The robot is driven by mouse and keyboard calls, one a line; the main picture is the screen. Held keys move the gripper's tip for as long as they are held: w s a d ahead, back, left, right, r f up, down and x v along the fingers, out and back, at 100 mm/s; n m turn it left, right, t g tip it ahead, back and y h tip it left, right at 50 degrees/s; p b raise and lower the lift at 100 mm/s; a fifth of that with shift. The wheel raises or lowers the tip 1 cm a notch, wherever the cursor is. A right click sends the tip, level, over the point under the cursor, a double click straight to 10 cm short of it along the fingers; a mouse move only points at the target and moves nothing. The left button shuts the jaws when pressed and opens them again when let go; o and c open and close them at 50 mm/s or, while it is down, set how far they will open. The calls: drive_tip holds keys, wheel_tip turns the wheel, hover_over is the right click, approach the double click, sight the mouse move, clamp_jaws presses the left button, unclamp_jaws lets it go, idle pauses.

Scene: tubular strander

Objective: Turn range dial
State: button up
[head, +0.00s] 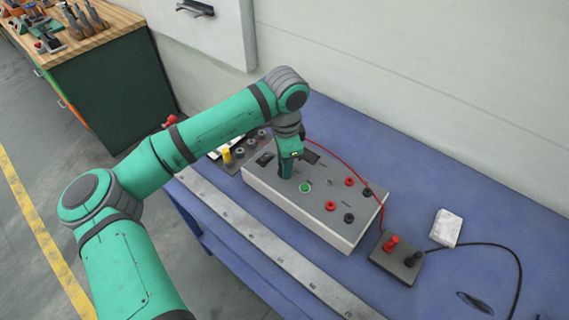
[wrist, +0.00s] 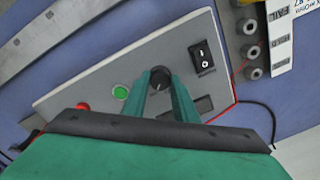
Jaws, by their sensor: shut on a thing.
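The range dial (wrist: 160,73) is a round black knob on the sloping top panel of a grey test box (head: 290,205). My gripper (wrist: 161,83) is at the dial, its two green fingers on either side, shut on the knob. In the head view my gripper (head: 287,171) points down at the left part of the box and hides the dial. The dial's pointer and scale cannot be read.
A black rocker switch (wrist: 202,57) and a green button (wrist: 121,92) flank the dial. Red and black sockets (head: 349,182) are further right, with a red lead attached. A small terminal block (head: 397,258) and white block (head: 446,228) lie on the blue bench (head: 490,275).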

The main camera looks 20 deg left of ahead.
drive_tip(key=o, duration=1)
drive_tip(key=shift+o, duration=0.2)
wheel_tip(320, 180, up, 11)
drive_tip(key=shift+s+d, duration=0.15)
drive_tip(key=shift+f, duration=0.15)
